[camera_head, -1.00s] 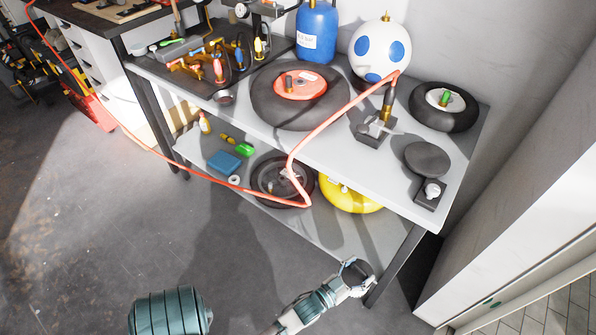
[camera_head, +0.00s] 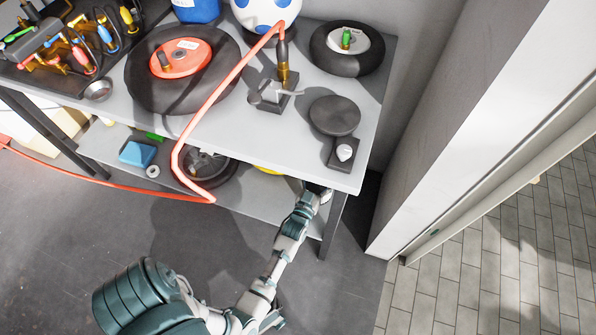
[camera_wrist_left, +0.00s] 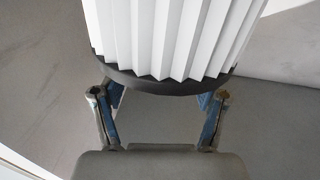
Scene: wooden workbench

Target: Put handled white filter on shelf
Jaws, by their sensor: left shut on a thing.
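My left gripper (camera_wrist_left: 158,103) is shut on the white filter (camera_wrist_left: 175,40) in the left wrist view. The filter has white pleats and a black rim, with one finger at each side of the rim. Its handle does not show, and its top is cut off by the frame. In the head view my left arm reaches to the right end of the workbench, and the left gripper (camera_head: 317,190) is partly hidden under the tabletop's front edge. The lower shelf (camera_head: 240,195) runs under the tabletop. My right gripper is in neither view.
On the lower shelf are a dark wheel (camera_head: 205,168), a blue box (camera_head: 137,154) and a partly hidden yellow thing (camera_head: 268,170). A table leg (camera_head: 333,225) stands right beside my left gripper. An orange hose (camera_head: 215,105) hangs over the tabletop (camera_head: 270,145) edge.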

